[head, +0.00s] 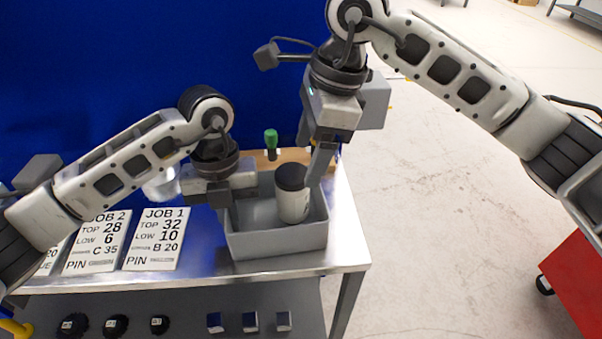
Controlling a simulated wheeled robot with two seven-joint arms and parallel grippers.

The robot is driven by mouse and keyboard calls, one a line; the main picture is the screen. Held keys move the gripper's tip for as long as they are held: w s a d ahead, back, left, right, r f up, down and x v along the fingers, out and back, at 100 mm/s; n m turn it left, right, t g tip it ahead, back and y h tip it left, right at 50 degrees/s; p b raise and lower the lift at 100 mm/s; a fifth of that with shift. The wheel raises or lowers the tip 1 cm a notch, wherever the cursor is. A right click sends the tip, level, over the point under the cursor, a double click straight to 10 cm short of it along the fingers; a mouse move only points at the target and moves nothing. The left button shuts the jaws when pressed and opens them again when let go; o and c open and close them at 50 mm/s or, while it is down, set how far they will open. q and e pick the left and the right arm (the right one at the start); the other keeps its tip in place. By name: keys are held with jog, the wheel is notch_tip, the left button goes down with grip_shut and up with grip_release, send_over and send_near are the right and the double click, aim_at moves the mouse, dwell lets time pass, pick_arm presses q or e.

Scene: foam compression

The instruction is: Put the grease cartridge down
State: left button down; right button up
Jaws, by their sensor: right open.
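The grease cartridge, seen as a white cylinder with a black cap (293,203), stands slightly tilted inside the grey bin (280,245) on the bench. My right gripper (311,165) is open above the bin's right part. One of its fingers reaches down close beside the cartridge's cap on the right; whether it touches cannot be told. My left gripper (222,200) is at the bin's left wall, and its jaws are too hidden to tell open from shut. The bin wall hides the cartridge's bottom.
Job cards (155,240) lie on the bench left of the bin. A clear container (161,185) is partly behind my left arm. A green-handled tool (271,140) stands behind the bin. Black knobs and small blocks sit on the lower shelf (185,300). A blue panel (120,60) rises behind.

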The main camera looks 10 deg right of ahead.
jog(key=v, duration=0.2)
jog(key=shift+d+r, duration=0.1)
jog(key=shift+r, duration=0.2)
pick_arm(q)
jog(key=c, duration=1.6)
grip_release()
jog(key=shift+o, duration=0.2)
jog(key=shift+r, duration=0.1)
